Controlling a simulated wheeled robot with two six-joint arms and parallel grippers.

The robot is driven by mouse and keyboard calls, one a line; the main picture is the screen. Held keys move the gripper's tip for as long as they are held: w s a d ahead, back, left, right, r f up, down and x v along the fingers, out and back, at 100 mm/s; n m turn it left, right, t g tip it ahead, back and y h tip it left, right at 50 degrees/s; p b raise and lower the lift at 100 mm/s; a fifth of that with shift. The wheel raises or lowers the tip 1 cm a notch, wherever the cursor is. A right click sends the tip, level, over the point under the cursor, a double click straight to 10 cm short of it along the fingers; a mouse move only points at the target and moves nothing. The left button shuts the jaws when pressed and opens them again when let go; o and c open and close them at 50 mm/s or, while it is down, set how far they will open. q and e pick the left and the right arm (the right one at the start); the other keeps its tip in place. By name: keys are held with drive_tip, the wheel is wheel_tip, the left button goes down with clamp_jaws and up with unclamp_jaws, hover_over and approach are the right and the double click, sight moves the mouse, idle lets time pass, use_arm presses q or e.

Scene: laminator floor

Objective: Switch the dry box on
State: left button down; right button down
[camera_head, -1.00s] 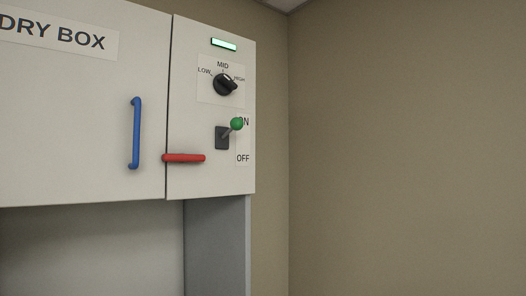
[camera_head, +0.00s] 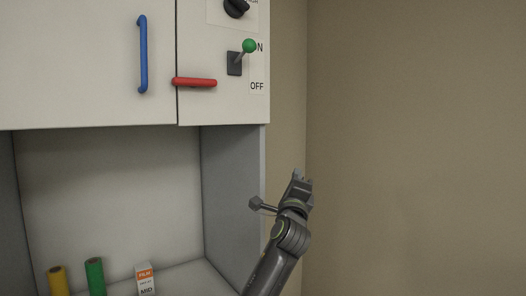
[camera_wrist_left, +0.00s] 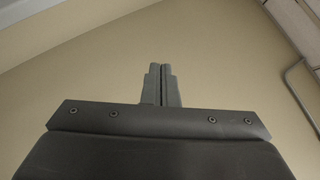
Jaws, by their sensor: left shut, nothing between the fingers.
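The dry box control panel (camera_head: 212,108) fills the upper middle of the head view. Its switch lever has a green ball knob (camera_head: 249,46) on a dark base (camera_head: 234,63); the lever is tilted up, with the knob beside the ON label and above the OFF label (camera_head: 257,86). My left gripper (camera_head: 301,177) is below and to the right of the panel, apart from the lever. Its fingers (camera_wrist_left: 162,85) are closed together with nothing between them in the left wrist view. My right gripper is not seen.
A red handle (camera_head: 195,82) lies left of the switch, and a blue door handle (camera_head: 143,54) further left. A black dial (camera_head: 236,8) is above. Yellow (camera_head: 58,281) and green rolls (camera_head: 95,276) and a film box (camera_head: 145,279) stand on the shelf below. Open space lies right, before the wall.

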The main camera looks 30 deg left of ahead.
sight(243, 54)
use_arm(q)
drive_tip(key=s+d+r+n+t+y, duration=0.1)
drive_tip(key=s+r+y, duration=0.4)
drive_tip(key=r, duration=0.5)
drive_tip(key=s+d+r+n+y, duration=0.1)
drive_tip(key=s+r+y, duration=0.1)
drive_tip(key=s+r, duration=0.7)
drive_tip(key=w+a+r+p, duration=0.4)
drive_tip(key=a+r+p, duration=0.2)
drive_tip(key=r, duration=0.4)
drive_tip(key=shift+a, duration=0.25)
drive_tip(key=shift+w+d+f, duration=0.1)
drive_tip(key=shift+w, duration=0.05)
drive_tip(key=shift+a+r+p, duration=0.25)
drive_tip(key=shift+r+p, duration=0.4)
drive_tip(key=shift+r, duration=0.25)
drive_tip(key=shift+f, duration=0.1)
